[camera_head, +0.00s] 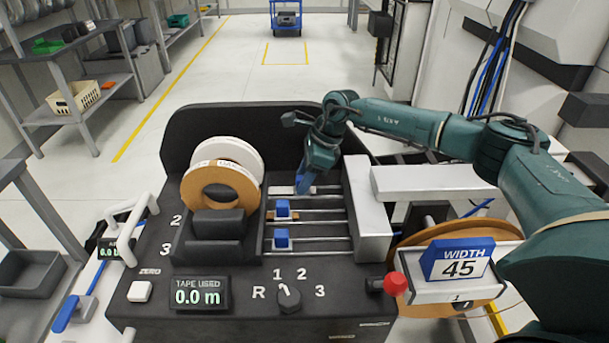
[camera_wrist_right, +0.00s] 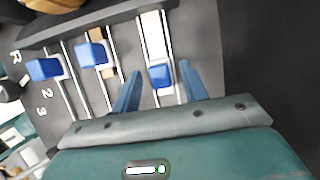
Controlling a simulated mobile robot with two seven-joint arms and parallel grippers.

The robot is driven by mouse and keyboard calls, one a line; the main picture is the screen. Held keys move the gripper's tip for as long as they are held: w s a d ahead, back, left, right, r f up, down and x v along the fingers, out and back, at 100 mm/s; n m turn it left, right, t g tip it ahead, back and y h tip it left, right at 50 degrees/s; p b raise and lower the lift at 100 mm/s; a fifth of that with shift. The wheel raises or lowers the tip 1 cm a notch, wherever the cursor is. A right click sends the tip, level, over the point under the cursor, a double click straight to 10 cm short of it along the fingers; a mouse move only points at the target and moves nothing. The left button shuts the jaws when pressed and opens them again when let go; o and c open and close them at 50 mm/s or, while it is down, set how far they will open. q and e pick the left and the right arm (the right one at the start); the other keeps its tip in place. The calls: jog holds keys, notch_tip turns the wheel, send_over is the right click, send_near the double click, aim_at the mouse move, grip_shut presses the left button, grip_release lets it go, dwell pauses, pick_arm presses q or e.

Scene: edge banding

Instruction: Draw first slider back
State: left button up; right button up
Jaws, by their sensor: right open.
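Three blue sliders sit on metal rails in the dark machine. The farthest one, on the rail with the white strip (camera_wrist_right: 153,35), is the first slider (camera_wrist_right: 160,75). In the head view it is mostly hidden by my right gripper (camera_head: 304,184). In the right wrist view my right gripper (camera_wrist_right: 160,88) is open, with one blue finger on each side of the first slider and visible gaps. The second slider (camera_head: 282,208) and third slider (camera_head: 281,238) stand on the nearer rails; they also show in the wrist view. My left gripper is out of view.
White and brown tape rolls (camera_head: 221,186) stand left of the rails. A grey block (camera_head: 368,212) borders them on the right. In front are a selector knob (camera_head: 289,299), a tape display (camera_head: 198,293) and a red knob (camera_head: 395,284). A width 45 sign (camera_head: 458,260) stands at right.

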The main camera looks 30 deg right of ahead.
jog(key=shift+c, duration=0.5)
grip_shut()
jog(key=shift+w+a+b, duration=0.15)
jog(key=shift+w+a, duration=0.2)
jog(key=shift+a, duration=0.35)
jog(key=shift+w+a+b, duration=0.1)
jog(key=shift+w+a, duration=0.2)
jog(key=shift+a, duration=0.4)
jog(key=shift+w+a+b, duration=0.15)
jog(key=shift+w+a, duration=0.2)
jog(key=shift+a, duration=0.35)
jog(key=shift+o, duration=0.5)
grip_release()
jog(key=shift+r, duration=0.1)
